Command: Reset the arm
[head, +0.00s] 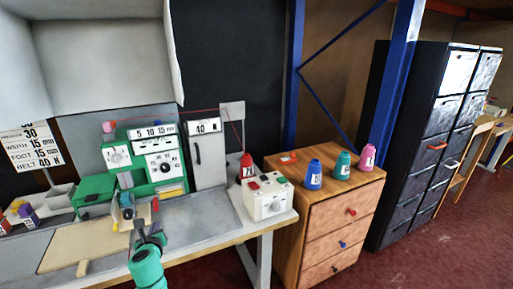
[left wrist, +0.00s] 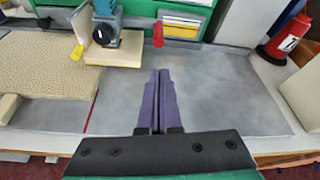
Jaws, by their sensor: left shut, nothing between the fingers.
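My left gripper (head: 143,226) reaches in from the bottom of the head view on a green arm, over the grey worktable (head: 200,215). In the left wrist view its two purple fingers (left wrist: 160,72) lie side by side, closed and empty. They point across the bare grey table surface towards the green machine (left wrist: 180,22). The beige rug piece (left wrist: 45,75) lies to the left of the fingers, apart from them. My right gripper is not in view.
The green machine (head: 145,158) stands at the table's back. A wooden drawer cabinet (head: 330,222) bears blue, teal and pink cones. Bare table lies right of the gripper.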

